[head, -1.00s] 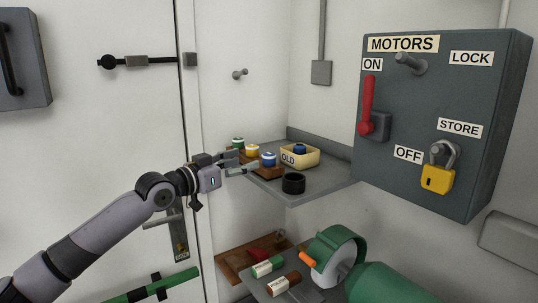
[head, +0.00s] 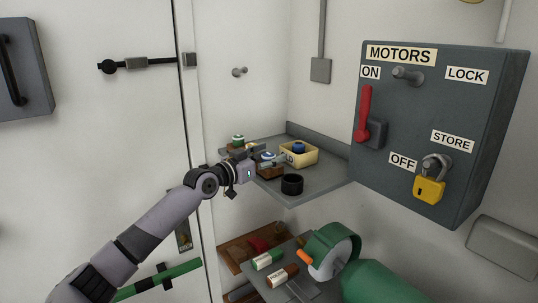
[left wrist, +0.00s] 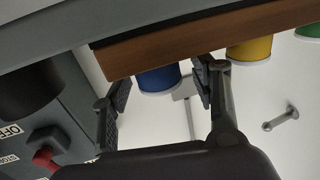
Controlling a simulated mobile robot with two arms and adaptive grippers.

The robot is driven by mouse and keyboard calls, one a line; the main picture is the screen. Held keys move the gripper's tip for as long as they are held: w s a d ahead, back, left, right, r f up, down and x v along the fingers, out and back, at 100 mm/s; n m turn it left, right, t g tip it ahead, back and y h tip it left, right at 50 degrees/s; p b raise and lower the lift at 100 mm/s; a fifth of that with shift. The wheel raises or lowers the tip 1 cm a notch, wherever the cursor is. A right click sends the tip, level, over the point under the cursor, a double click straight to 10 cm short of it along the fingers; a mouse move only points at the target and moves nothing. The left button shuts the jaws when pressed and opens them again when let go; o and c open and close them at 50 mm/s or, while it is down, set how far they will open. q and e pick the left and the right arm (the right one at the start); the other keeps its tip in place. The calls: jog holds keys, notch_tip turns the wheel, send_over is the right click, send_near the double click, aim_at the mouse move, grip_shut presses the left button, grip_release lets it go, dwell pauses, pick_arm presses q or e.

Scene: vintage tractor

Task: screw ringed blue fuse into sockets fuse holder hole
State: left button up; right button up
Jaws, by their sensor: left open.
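The blue fuse with a white ringed end (head: 268,156) stands in a wooden rack (head: 270,173) on the grey shelf. In the left wrist view the blue fuse (left wrist: 158,79) sticks out of the rack (left wrist: 200,38) between my fingers. My left gripper (head: 264,162) is open, with one finger on each side of the fuse; the left finger is clearly apart from it, and I cannot tell whether the right one touches. A black round cup (head: 291,184) stands at the shelf's front; I cannot tell if it is the fuse holder. My right gripper is out of view.
A yellow fuse (left wrist: 250,48) and a green fuse (left wrist: 311,28) are beside the blue one. A cream box marked OLD (head: 305,157) holds another blue piece (head: 298,147). The MOTORS cabinet (head: 440,120) stands at the right.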

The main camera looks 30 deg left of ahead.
pick_arm(q)
jog(key=shift+c, duration=0.7)
jog(key=c, duration=1.1)
